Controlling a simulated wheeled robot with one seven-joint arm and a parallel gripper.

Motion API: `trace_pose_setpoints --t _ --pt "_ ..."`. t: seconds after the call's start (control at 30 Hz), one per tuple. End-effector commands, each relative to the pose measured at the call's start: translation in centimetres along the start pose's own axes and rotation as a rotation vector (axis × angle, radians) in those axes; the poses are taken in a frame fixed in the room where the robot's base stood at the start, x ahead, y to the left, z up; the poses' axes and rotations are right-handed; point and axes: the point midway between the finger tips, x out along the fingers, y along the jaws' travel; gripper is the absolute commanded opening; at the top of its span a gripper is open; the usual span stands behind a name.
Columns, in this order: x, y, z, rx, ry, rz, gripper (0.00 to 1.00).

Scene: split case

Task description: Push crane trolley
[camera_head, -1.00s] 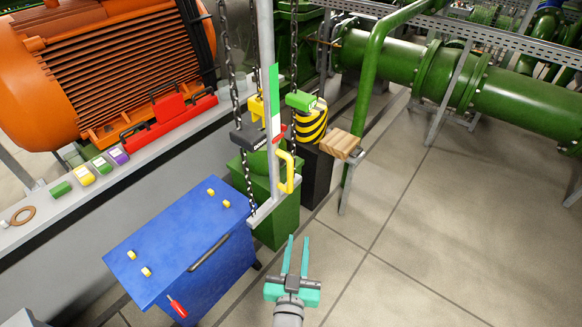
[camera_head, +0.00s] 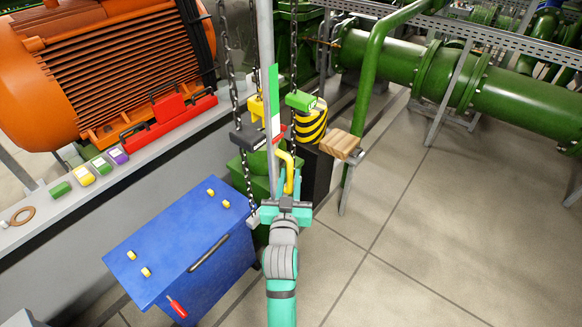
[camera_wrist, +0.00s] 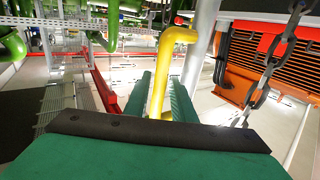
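A yellow handle (camera_head: 286,157) is fixed to a tall grey post (camera_head: 265,50) carrying a green, white and red strip (camera_head: 274,100). The trolley itself cannot be made out; the post runs out of the top of the head view. My teal gripper (camera_head: 289,182) is at the lower part of the handle. In the wrist view, the handle (camera_wrist: 178,37) runs down between the two fingers of my gripper (camera_wrist: 162,85). Narrow gaps show beside the bar, so the fingers look open around it.
Chains (camera_head: 232,85) hang close to the post; one (camera_wrist: 265,80) is at the right of the wrist view. A blue cabinet (camera_head: 180,240) stands at front left. A striped yellow-black cylinder (camera_head: 311,127) and a wooden block (camera_head: 341,144) are behind. The floor (camera_head: 430,230) at right is clear.

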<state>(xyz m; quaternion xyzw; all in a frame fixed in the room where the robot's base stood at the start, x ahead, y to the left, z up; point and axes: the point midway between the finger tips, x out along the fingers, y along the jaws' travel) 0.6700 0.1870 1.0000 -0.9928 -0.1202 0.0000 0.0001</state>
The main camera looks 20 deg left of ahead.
Motion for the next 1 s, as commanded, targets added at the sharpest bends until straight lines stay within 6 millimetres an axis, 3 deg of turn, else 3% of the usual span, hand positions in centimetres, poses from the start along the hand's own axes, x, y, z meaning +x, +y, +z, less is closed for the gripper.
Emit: trace_pose_setpoints --t 0.1,0.3,0.7,0.8,1.0 --pt "2.0 0.0 -0.1 -0.001 0.001 0.000 0.23" --pt "4.0 0.0 0.0 0.000 0.001 0.000 0.23" --pt "4.6 0.0 0.0 0.000 0.000 0.000 0.23" --pt "4.6 0.0 0.0 0.000 0.000 0.000 0.00" --pt "4.7 0.1 0.0 0.000 0.000 0.000 0.00"
